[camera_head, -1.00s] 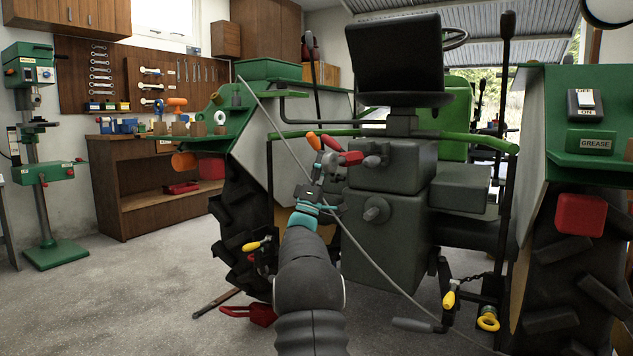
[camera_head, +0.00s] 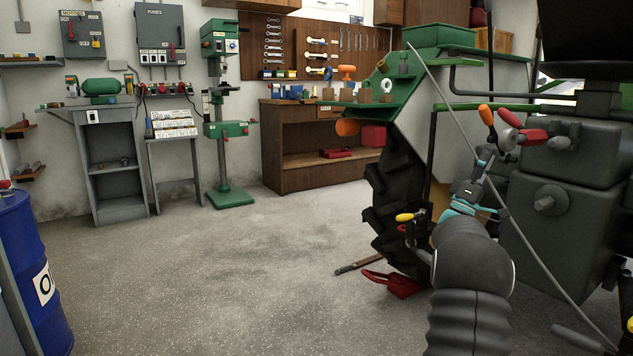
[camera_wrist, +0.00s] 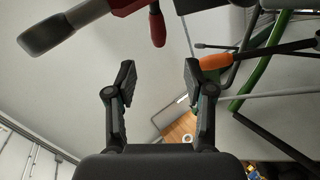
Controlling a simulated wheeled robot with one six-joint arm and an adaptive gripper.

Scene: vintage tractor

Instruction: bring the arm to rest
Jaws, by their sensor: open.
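My arm reaches forward at the right of the head view, towards the back of the green tractor (camera_head: 410,117). My gripper (camera_head: 482,165) is up near the tractor's dark grey rear housing (camera_head: 560,215). In the wrist view my gripper (camera_wrist: 158,80) is open, with its two fingers apart and nothing between them. A red-handled lever (camera_head: 525,137) and an orange-tipped lever (camera_head: 487,116) stand close by my gripper. In the wrist view the red handle (camera_wrist: 157,26) is above the fingers and the orange tip (camera_wrist: 214,62) is right of them.
A thin grey rod (camera_head: 450,105) slants across beside my arm. The tractor tyre (camera_head: 397,205) and a red pedal-like part (camera_head: 393,284) are left of my arm. A blue barrel (camera_head: 35,270) stands at the far left.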

